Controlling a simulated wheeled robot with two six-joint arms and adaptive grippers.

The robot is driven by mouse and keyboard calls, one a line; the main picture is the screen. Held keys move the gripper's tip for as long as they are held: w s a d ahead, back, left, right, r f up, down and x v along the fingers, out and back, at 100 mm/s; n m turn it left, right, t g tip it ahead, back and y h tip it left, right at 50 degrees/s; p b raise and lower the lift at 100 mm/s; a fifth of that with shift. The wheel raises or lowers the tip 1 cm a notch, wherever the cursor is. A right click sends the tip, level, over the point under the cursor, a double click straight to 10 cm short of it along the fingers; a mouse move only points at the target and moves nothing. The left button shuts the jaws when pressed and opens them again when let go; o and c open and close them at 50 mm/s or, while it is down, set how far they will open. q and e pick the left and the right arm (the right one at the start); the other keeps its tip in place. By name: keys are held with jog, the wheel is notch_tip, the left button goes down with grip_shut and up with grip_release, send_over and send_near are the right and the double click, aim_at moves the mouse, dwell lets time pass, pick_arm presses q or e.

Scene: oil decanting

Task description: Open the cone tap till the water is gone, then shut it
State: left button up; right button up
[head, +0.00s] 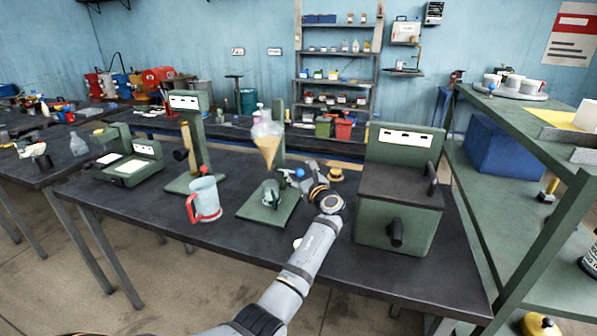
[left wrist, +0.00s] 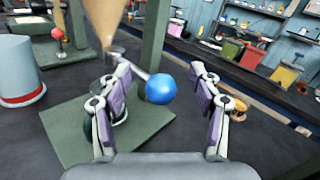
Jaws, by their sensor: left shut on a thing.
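The clear cone (head: 268,148) hangs on a green stand and holds tan liquid in its lower part. Its lower end also shows in the left wrist view (left wrist: 105,22). The cone tap's blue ball knob (left wrist: 160,88) sticks out sideways below the cone, on a thin metal lever. In the head view the gripper (head: 308,183) is just right of the cone tap. A small glass vessel (head: 269,193) stands on the stand's green base (head: 262,215) under the cone. My right gripper is not in view.
A grey mug with a red handle (head: 204,198) stands left of the base. A green stand (head: 197,150) with a brown tube is behind it. A large green machine (head: 398,195) fills the table's right side. A yellow object (head: 335,174) lies behind my gripper.

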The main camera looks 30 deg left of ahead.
aim_at(301, 174)
pick_arm(q)
jog(key=shift+d+f, duration=0.1)
jog(key=shift+f, duration=0.05)
jog(key=shift+d+f, duration=0.1)
jog(key=shift+d, duration=0.1)
jog(key=v, duration=0.7)
jog(key=shift+s, duration=0.1)
